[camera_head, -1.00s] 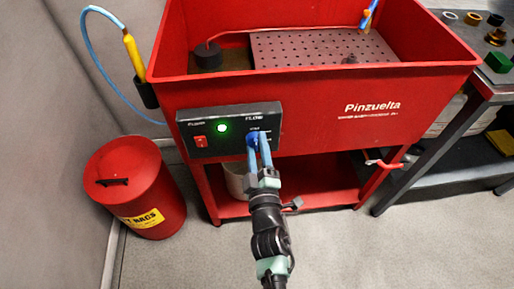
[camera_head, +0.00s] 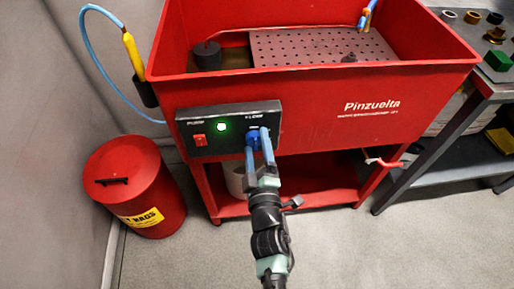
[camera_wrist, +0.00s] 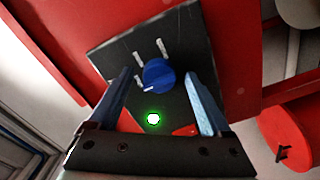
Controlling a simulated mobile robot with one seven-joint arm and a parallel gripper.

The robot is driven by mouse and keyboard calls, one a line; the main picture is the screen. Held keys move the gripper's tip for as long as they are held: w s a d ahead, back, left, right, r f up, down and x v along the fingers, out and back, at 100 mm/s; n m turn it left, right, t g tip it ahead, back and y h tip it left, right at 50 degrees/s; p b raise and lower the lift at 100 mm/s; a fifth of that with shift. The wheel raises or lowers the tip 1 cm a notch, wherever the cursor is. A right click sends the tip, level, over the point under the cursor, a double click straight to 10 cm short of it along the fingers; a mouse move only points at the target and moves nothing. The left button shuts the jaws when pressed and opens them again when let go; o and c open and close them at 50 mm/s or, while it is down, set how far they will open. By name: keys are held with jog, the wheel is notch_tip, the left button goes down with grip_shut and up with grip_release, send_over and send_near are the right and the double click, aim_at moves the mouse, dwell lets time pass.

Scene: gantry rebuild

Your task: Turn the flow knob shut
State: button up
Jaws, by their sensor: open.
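The flow knob (camera_head: 253,138) is blue and sits at the right of the black control panel (camera_head: 221,143) on the red tank's front. In the wrist view the knob (camera_wrist: 158,75) shows whole, its white pointer mark towards the lower left. Two white marks stand on the panel above it. My gripper (camera_head: 259,139) is at the panel with its blue fingers apart. In the wrist view its fingers (camera_wrist: 157,80) stand one on each side of the knob, with visible gaps.
A lit green lamp (camera_head: 221,127) and a red pump switch (camera_head: 199,140) are left of the knob. A red rag bin (camera_head: 133,185) stands at the left. A red-handled valve (camera_head: 384,163) and a dark bench (camera_head: 440,170) are at the right.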

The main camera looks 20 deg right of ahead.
jog(key=v, duration=1.3)
